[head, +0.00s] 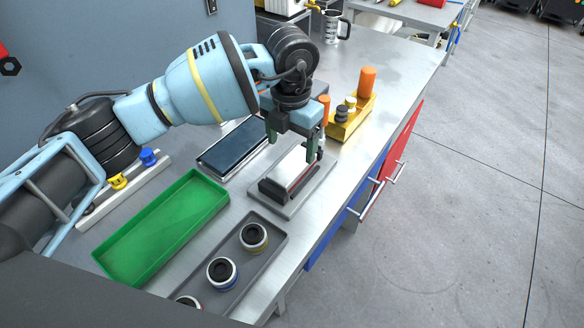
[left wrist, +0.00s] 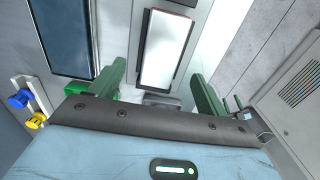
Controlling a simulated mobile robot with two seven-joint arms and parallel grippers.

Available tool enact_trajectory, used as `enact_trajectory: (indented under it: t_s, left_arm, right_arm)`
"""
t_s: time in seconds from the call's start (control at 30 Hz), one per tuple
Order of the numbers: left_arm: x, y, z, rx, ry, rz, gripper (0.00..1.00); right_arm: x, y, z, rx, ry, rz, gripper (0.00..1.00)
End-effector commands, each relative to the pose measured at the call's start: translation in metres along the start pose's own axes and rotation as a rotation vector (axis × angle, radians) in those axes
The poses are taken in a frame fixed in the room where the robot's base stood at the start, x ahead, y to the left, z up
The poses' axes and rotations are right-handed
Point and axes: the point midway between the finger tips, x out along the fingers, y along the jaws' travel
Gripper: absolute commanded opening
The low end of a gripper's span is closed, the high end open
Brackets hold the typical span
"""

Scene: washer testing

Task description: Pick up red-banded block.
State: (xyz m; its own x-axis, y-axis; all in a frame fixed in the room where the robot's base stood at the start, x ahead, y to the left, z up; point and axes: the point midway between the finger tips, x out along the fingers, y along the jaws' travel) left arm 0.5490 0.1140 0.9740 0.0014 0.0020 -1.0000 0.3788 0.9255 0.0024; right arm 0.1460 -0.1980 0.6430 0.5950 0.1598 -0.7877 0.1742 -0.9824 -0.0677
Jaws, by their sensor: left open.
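The red-banded block (head: 291,172) is a long block with a pale top, dark sides and a thin red stripe along its side. It lies on a flat grey plate (head: 292,207) near the front edge of the bench. My left gripper (head: 292,146) is open over the block, fingers pointing down, with one finger towards each side. In the left wrist view, the block (left wrist: 166,50) lies beyond the open fingers of the left gripper (left wrist: 158,92), with its pale top facing the camera. I cannot tell whether the fingers touch it. The right gripper is not in view.
A green tray (head: 160,228) is empty. A dark grey tray (head: 268,262) holds round banded parts. A dark flat panel (head: 233,147) lies behind the plate. A yellow holder (head: 350,118) with an orange cylinder stands to the right. The bench's far right is fairly clear.

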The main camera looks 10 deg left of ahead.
Motion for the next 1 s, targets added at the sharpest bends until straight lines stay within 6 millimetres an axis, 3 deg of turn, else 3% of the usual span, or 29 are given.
enact_trajectory:
  t_s: [0.13,0.43,0.73,1.0]
  left_arm:
    - [0.016,-0.001,0.000,0.000,0.002,-0.001,0.76]
    - [0.026,-0.001,0.000,0.000,0.002,-0.001,0.76]
    - [0.065,-0.004,0.001,0.001,0.002,-0.002,0.76]
    - [0.069,-0.004,0.001,0.001,0.000,-0.002,0.75]
  right_arm:
    - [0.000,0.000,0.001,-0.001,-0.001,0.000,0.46]
    - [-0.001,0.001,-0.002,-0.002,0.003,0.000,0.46]
    - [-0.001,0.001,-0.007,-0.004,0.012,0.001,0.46]
    - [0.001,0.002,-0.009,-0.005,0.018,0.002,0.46]
